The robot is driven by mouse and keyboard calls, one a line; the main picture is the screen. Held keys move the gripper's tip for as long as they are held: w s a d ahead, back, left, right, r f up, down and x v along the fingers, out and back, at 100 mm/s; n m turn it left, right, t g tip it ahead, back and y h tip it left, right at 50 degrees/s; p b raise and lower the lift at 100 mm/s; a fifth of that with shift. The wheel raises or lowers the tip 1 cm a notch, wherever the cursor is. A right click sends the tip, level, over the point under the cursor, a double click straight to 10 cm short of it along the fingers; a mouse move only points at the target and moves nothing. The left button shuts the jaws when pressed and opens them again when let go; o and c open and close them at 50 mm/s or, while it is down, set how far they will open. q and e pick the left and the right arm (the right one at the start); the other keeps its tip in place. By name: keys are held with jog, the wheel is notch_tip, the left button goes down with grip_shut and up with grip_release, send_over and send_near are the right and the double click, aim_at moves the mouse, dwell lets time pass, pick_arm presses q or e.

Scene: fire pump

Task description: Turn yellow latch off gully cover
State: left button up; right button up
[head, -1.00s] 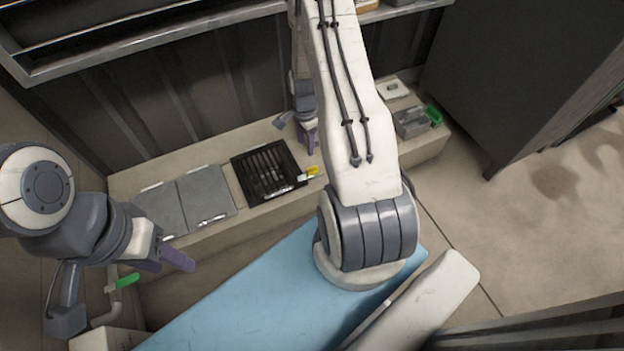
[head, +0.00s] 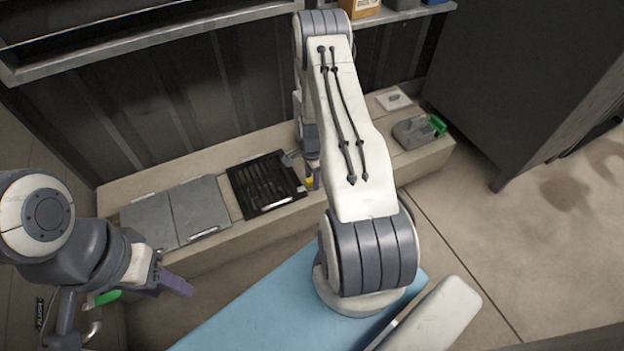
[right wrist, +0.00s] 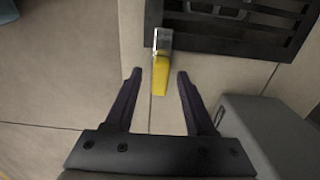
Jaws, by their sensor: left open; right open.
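The gully cover (head: 262,184) is a black slotted grate set in the beige ledge; it also shows at the top of the right wrist view (right wrist: 230,24). The yellow latch (right wrist: 161,76) sits at the cover's edge on a grey metal part and points toward my right gripper (right wrist: 156,72). That gripper is open, with one dark purple finger on each side of the latch's end and gaps on both sides. My left gripper (head: 174,286) is open and empty at the lower left, away from the cover.
Grey lid panels (head: 200,208) lie left of the cover. A grey box with a green handle (head: 438,124) sits at the ledge's right end. Another green handle (head: 106,297) is close to my left gripper. A grey block (right wrist: 272,137) stands right of my right gripper.

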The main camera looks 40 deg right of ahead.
grip_shut()
jog(key=n+p, duration=0.1)
jog(key=n, duration=0.1)
jog(key=n+p, duration=0.1)
jog(key=p, duration=0.1)
jog(key=shift+r+n, duration=0.2)
jog(key=shift+n, duration=0.2)
jog(key=n+p, duration=0.2)
jog(key=n, duration=0.2)
jog(key=shift+n, duration=0.3)
jog(key=n+p, duration=0.2)
jog(key=n, duration=0.2)
jog(key=shift+f, duration=0.1)
jog(key=n+p, duration=0.1)
jog(key=n, duration=0.4)
jog(key=shift+n, duration=0.4)
